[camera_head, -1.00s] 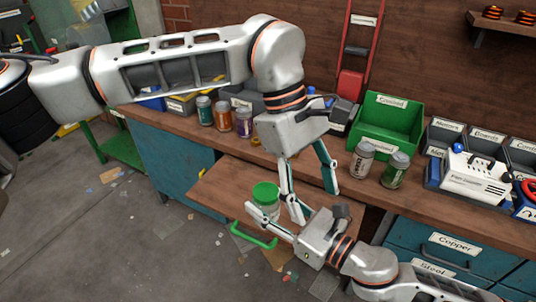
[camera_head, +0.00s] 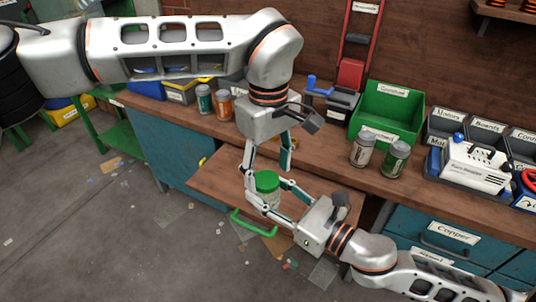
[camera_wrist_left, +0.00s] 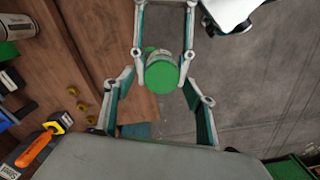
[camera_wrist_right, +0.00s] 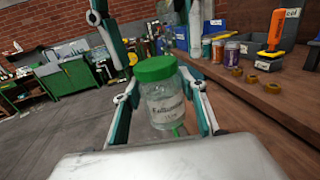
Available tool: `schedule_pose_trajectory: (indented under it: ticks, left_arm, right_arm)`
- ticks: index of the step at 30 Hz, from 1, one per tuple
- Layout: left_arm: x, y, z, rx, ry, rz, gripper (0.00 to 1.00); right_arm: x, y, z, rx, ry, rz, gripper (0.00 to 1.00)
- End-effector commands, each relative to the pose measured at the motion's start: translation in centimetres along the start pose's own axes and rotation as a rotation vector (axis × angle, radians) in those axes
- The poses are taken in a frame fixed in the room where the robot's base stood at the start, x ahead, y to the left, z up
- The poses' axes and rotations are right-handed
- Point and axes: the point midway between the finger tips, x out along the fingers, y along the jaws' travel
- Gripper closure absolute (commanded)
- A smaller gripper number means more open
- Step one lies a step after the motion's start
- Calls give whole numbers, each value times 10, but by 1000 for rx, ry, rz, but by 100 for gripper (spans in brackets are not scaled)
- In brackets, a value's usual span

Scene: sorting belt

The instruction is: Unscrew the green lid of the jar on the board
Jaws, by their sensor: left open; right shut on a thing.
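The clear jar (camera_wrist_right: 165,112) with its green lid (camera_head: 266,181) stands upright over the wooden board (camera_head: 222,180). My right gripper (camera_head: 274,198) comes in from the right and is shut on the glass body below the lid; its fingers flank the jar in the right wrist view. My left gripper (camera_head: 267,166) points down over the jar, open. In the left wrist view the lid (camera_wrist_left: 162,77) shows between its spread fingers, with a gap on both sides. The jar's base is partly hidden by the right fingers in the head view.
A green handle (camera_head: 254,222) is at the board's front edge. On the bench behind stand a green bin (camera_head: 386,118), two jars to the right (camera_head: 395,160) and orange and teal jars (camera_head: 224,104) to the left. A white machine (camera_head: 476,165) stands at the right.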

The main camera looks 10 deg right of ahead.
Motion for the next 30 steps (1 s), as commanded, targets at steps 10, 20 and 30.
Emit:
schedule_pose_trajectory:
  ticks: [10, 20, 30]
  left_arm:
    - [12, 0, 0, 0, 0, 1, 45]
    - [12, 0, 0, 0, 0, 2, 86]
    - [11, 2, 0, -40, 1, 6, 87]
  right_arm:
    - [0, 0, 1, 0, -1, 0, 100]
    - [0, 1, 1, 1, -2, 2, 100]
    - [0, 3, 2, 3, -3, 6, 100]
